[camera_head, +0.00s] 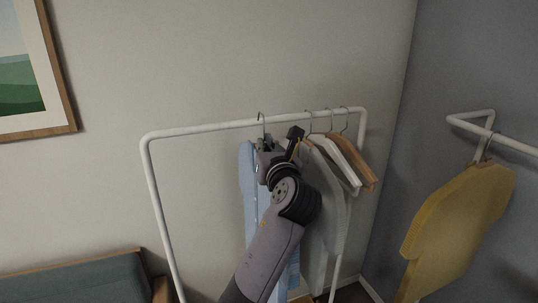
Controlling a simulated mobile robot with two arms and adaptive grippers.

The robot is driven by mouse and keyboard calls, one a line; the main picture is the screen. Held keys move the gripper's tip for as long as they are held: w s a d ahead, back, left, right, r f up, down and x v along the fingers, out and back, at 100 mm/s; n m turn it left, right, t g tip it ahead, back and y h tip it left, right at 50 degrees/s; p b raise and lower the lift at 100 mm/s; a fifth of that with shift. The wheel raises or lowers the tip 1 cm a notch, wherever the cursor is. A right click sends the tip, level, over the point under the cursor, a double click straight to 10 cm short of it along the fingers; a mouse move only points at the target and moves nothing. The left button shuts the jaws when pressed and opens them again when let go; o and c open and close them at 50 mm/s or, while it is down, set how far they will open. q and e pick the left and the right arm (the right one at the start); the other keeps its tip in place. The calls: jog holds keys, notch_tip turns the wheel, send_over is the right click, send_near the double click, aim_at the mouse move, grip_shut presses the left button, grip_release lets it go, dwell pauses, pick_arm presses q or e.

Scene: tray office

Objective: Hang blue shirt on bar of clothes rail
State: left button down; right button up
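The blue shirt (248,185) hangs upright on a hanger at the white clothes rail (200,129). Its metal hook (261,119) reaches up to the bar and appears to be over it; the exact contact is too small to tell. My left gripper (278,145) is raised just under the bar, at the shirt's upper right. It and my arm cover the hanger's shoulder and much of the shirt. Whether its fingers are open or shut on the hanger cannot be made out. My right gripper is not in view.
Right of the gripper, a pale grey garment (328,215), a white hanger (340,165) and a wooden hanger (355,163) hang on the rail. The bar's left part is free. A yellow shirt (455,225) hangs from a wall rail (505,140) at right. A sofa (75,282) stands lower left.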

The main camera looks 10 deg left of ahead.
aim_at(255, 145)
pick_arm(q)
jog(key=shift+s+a+b+x, duration=0.1)
jog(key=shift+a+b+x, duration=0.1)
jog(key=shift+b+x, duration=1.35)
jog(key=shift+s+a+b+x, duration=0.15)
jog(key=shift+b+x, duration=0.45)
jog(key=shift+x, duration=1.75)
jog(key=shift+f, duration=1.3)
jog(key=c, duration=1.7)
grip_release()
